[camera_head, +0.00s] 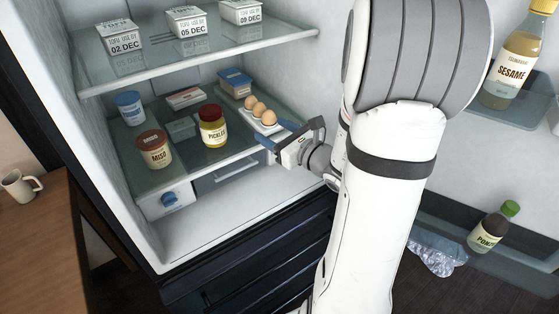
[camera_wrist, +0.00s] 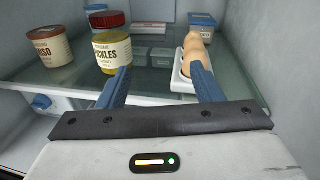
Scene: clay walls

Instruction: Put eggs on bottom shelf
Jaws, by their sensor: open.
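Three brown eggs (camera_head: 258,109) sit in a row in a white holder (camera_head: 254,125) on the lower glass shelf (camera_head: 228,152) of the open fridge. In the wrist view the eggs (camera_wrist: 194,47) line up one behind another, and the holder (camera_wrist: 178,79) shows beside my right finger. My gripper (camera_head: 274,138) is open at the front of this shelf, close to the near end of the egg holder. In the wrist view my gripper's blue fingers (camera_wrist: 160,80) are spread, with the right one overlapping the holder's near end. I cannot tell whether it touches. Nothing is between the fingers.
A pickles jar (camera_head: 212,128), a miso tub (camera_head: 154,150), a blue-lidded tub (camera_head: 130,107) and a blue box (camera_head: 235,82) share the lower shelf. Tofu packs (camera_head: 187,21) stand on the upper shelf (camera_head: 200,50). The open door with bottles is at right.

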